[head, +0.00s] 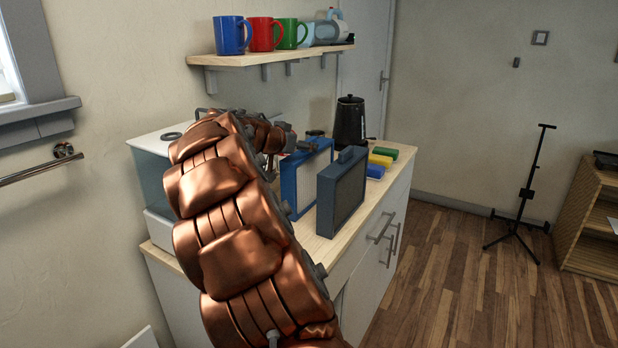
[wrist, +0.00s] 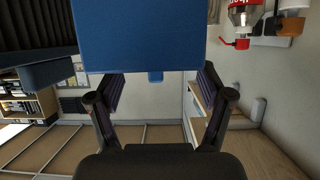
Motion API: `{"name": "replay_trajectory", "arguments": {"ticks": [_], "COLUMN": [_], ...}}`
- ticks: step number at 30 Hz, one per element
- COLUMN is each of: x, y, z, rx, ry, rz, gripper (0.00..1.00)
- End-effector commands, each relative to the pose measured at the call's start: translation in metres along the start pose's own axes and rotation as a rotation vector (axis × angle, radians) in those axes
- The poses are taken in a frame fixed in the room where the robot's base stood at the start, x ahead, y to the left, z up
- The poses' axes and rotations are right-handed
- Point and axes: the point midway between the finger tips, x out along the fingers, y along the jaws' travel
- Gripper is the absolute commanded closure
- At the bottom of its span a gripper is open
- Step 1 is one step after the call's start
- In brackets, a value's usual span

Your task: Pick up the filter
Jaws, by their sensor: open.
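Two filters stand upright side by side on the counter in the head view. One has a blue frame and a pale panel (head: 312,176), partly hidden by my arm. The other is slate-blue with a dark panel and a top tab (head: 342,192). In the wrist view the blue filter (wrist: 140,35) fills the top middle, its small tab pointing toward my gripper (wrist: 160,85). My gripper is open and empty, with one finger toward each side of the blue filter's near edge. I cannot tell whether they touch it. The dark filter (wrist: 35,30) shows at the upper left of the wrist view.
The wooden counter (head: 333,246) also holds a black kettle (head: 350,122) and green, yellow and blue blocks (head: 381,161). A glass-sided box (head: 152,180) stands left of my arm. A shelf (head: 265,58) with several mugs hangs above. A red-capped bottle (wrist: 242,14) is near the wrist.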

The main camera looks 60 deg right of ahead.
Motion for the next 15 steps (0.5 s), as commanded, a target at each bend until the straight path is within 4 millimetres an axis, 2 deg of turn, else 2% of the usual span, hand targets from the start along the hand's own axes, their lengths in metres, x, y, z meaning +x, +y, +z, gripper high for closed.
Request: {"name": "replay_trajectory", "arguments": {"ticks": [12, 15], "x": [0.044, 0.050], "y": [0.005, 0.005], "z": [0.003, 0.003], "rx": [-0.001, -0.001], "ry": [-0.001, -0.001], "rz": [0.002, 0.001], "gripper": [0.21, 0.21]}}
